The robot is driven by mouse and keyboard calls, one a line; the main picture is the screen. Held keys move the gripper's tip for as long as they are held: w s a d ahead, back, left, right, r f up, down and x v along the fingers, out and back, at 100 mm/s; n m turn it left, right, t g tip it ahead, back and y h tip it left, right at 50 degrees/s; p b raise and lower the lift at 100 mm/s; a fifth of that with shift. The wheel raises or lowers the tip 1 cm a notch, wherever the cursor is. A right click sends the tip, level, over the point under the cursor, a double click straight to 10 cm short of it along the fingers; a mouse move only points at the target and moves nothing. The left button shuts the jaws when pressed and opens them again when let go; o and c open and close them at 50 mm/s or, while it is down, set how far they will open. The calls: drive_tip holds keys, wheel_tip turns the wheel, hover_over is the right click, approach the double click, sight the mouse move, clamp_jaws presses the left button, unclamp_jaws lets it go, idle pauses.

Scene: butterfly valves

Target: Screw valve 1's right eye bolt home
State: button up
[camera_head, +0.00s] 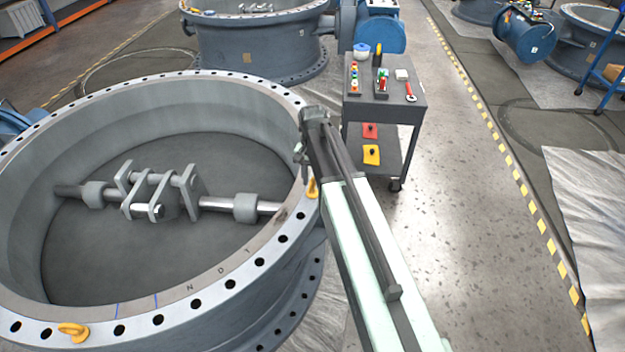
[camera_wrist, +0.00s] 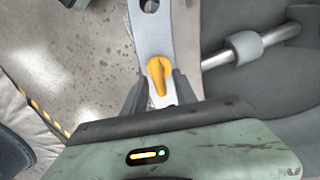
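Valve 1 is the large grey ring body (camera_head: 130,110) at the left in the head view, with a drilled flange rim. Its right eye bolt (camera_head: 312,188), yellow, is on the right side of the rim; I cannot tell how deep it sits. In the wrist view the eye bolt (camera_wrist: 157,72) stands between and just ahead of my two dark fingers. My gripper (camera_head: 301,158) is over the right rim, just above the bolt. In the wrist view my gripper (camera_wrist: 160,88) is open, with a finger on each side of the bolt and narrow gaps showing.
Another yellow eye bolt (camera_head: 74,331) is on the front left rim. A shaft with brackets (camera_head: 160,190) crosses the ring's inside. A tool cart (camera_head: 415,97) stands behind my arm, right of the valve. A second valve (camera_head: 255,45) is behind.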

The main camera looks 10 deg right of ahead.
sight(312, 177)
wheel_tip(312, 177, up, 8)
drive_tip(key=p, duration=0.8)
drive_tip(key=shift+f, duration=0.1)
